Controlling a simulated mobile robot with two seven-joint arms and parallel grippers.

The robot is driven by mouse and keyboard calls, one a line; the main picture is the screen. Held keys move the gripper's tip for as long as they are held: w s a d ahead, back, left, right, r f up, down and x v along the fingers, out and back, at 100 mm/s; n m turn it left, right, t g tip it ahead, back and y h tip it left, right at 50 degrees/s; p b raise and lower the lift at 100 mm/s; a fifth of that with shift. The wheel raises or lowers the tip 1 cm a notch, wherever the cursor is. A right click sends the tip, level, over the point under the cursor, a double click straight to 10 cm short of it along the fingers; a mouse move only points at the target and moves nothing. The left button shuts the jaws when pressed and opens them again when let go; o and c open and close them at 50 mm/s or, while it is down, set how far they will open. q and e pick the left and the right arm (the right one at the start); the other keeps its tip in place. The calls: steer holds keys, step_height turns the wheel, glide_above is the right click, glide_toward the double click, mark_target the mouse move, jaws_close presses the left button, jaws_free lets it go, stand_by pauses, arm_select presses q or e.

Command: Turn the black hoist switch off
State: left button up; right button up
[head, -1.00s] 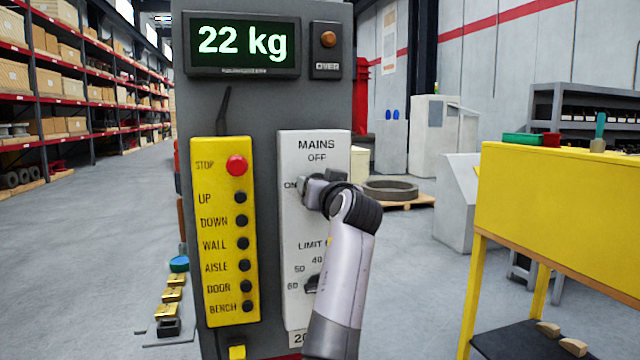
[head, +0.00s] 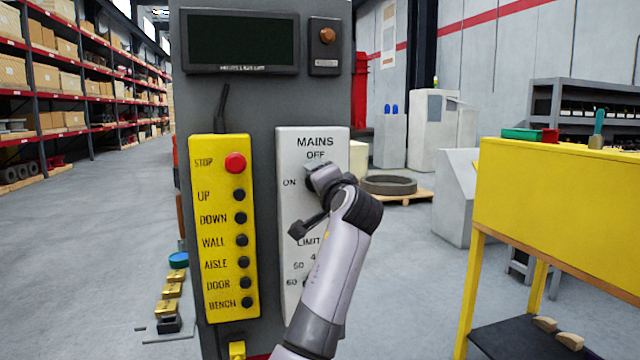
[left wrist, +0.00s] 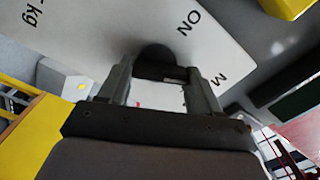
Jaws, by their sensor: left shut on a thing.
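The black mains switch (left wrist: 155,58) is a dark rounded knob on the white MAINS panel (head: 290,215), just below the word OFF and right of ON. My left gripper (left wrist: 160,78) is shut on the knob, with one finger on each side of it in the left wrist view. In the head view my left gripper (head: 318,178) covers most of the knob, so its exact pointing is hard to read. The weight display (head: 240,42) above is dark and blank. My right gripper is in neither view.
A yellow push-button box (head: 222,230) with a red STOP button (head: 235,163) stands close left of the panel. My left arm partly hides the LIMIT dial lower on the panel. A yellow bench (head: 560,205) stands at the right. The floor between is free.

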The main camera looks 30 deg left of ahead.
arm_select(q)
steer(key=m, duration=0.4)
steer(key=shift+m, duration=0.4)
stand_by(0.4)
steer(key=o, duration=1.1)
steer(key=shift+c, duration=0.2)
steer(key=b+v, duration=0.2)
steer(key=v, duration=0.5)
